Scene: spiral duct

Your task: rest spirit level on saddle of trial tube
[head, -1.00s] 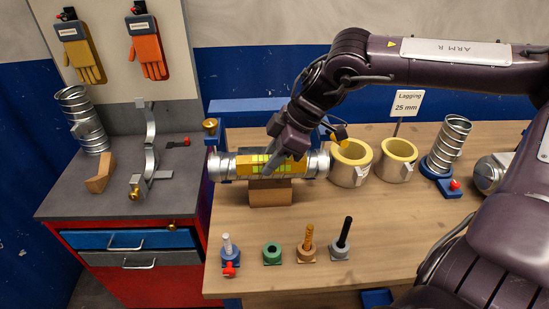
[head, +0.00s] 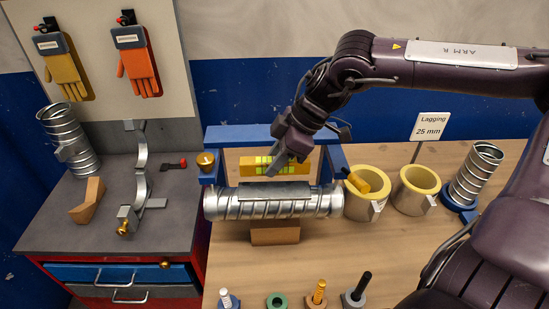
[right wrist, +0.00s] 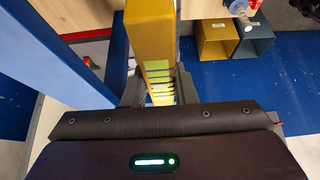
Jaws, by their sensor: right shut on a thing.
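The yellow spirit level (head: 256,164) with its lime-green vials is held by my right gripper (head: 285,162). In the right wrist view the level (right wrist: 156,45) passes between the jaws (right wrist: 160,88). The silvery ribbed trial tube (head: 232,206) lies across the bench, with a wooden block (head: 275,233) under it. A flat grey saddle (head: 275,192) shows on its top side. In the head view the level appears just above the saddle, roughly parallel to the tube, with a strip between them; its exact height is unclear. My left gripper is not in view.
A blue frame (head: 237,133) stands behind the tube. Two yellow-lined lagging rings (head: 368,207) (head: 414,190) and an upright spiral duct (head: 476,175) stand to the right. Several small posts (head: 319,292) stand in front. A grey cabinet top (head: 85,222) with a metal bracket is at left.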

